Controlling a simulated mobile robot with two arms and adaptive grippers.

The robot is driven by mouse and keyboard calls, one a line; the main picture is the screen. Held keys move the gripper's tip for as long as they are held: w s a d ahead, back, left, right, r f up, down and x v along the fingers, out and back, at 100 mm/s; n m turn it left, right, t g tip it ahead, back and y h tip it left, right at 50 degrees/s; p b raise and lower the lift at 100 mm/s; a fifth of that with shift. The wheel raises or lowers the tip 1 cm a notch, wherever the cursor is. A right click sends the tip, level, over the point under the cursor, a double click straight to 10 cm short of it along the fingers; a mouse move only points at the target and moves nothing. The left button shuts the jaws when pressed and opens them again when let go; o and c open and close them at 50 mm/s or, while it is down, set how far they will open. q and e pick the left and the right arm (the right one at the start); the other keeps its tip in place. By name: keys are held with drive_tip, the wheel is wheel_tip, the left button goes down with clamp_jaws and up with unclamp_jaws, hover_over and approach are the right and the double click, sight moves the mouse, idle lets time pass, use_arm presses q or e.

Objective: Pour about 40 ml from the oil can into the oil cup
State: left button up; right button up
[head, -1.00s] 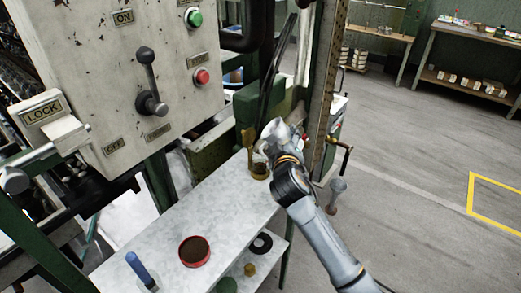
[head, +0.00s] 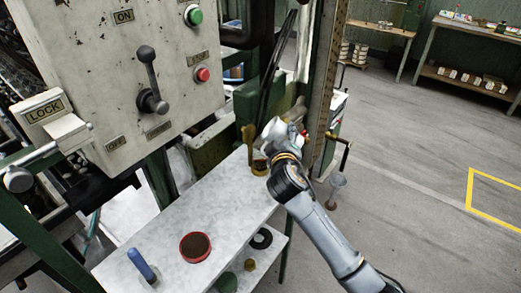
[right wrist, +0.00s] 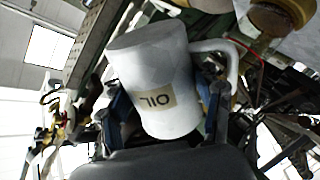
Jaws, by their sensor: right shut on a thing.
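The oil can (right wrist: 155,80) is a pale grey-white can with a side handle and an "OIL" label, upside down in the right wrist view. My right gripper (head: 272,138) is shut on it; the fingers show on both sides of the can in the right wrist view (right wrist: 165,125). A stream of oil and the level in the cup cannot be made out. My left gripper is not in view.
On the pale shelf (head: 215,205) are a red-rimmed round dish (head: 195,247) and a blue-handled tool (head: 141,265). A machine panel (head: 110,70) with a lever (head: 150,80) stands at left. A green post (head: 325,90) rises behind my gripper. Floor at right is clear.

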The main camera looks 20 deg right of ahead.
drive_tip(key=shift+r+n+p, duration=0.55)
drive_tip(key=shift+n+p, duration=0.15)
drive_tip(key=shift+p, duration=0.3)
idle(1.3)
drive_tip(key=shift+d+f+h, duration=0.15)
drive_tip(key=shift+h, duration=0.25)
idle(0.8)
drive_tip(key=m+b, duration=0.1)
drive_tip(key=b, duration=0.1)
drive_tip(key=f+m+y+b, duration=0.1)
drive_tip(key=shift+s+d+f+m+b, duration=0.1)
drive_tip(key=shift+s+f+m+b, duration=0.05)
drive_tip(key=shift+m+b, duration=0.2)
drive_tip(key=shift+d+m+t+b, duration=0.1)
drive_tip(key=shift+m+t+b, duration=0.2)
drive_tip(key=shift+m+b, duration=0.05)
drive_tip(key=shift+r, duration=0.35)
